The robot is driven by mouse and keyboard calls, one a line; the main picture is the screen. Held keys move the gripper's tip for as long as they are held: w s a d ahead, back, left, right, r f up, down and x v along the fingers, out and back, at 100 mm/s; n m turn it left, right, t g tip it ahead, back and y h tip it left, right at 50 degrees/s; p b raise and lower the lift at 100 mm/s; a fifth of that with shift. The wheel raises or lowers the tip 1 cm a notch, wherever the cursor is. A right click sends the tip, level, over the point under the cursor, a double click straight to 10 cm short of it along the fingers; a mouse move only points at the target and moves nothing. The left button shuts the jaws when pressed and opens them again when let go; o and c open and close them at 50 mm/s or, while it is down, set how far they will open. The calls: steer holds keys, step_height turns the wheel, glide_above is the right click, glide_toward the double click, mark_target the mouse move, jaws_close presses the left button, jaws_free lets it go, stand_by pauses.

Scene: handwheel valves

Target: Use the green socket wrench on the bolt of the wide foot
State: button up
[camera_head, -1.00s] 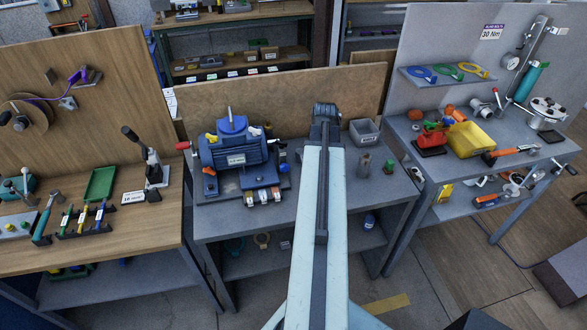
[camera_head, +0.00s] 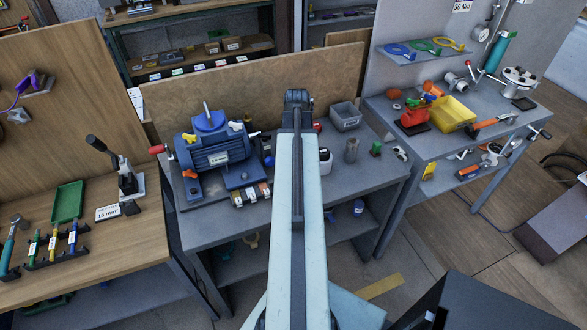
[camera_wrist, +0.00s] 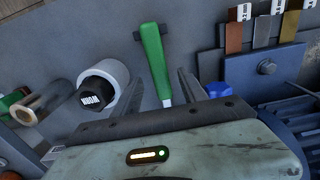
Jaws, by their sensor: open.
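A green-handled tool (camera_wrist: 154,60) lies on the middle bench in the wrist view, its lower end between the fingers of my open gripper (camera_wrist: 165,92). I cannot tell whether the fingers touch it; its lower end is partly hidden. In the head view my arm covers this spot and the gripper. A blue motor (camera_head: 215,152) on a base stands left of my arm; its edge shows at right in the wrist view (camera_wrist: 285,118). I cannot tell which foot is the wide one. Another green-handled tool (camera_head: 34,245) stands in the left bench's rack.
A white cylinder with a black top (camera_wrist: 103,85) stands beside the green handle. A grey bin (camera_head: 345,116) and a small green item (camera_head: 376,148) are further right on the bench.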

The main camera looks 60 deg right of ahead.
step_height(320, 180, down, 5)
steer(key=b, duration=0.4)
steer(key=shift+r, duration=0.2)
jaws_close()
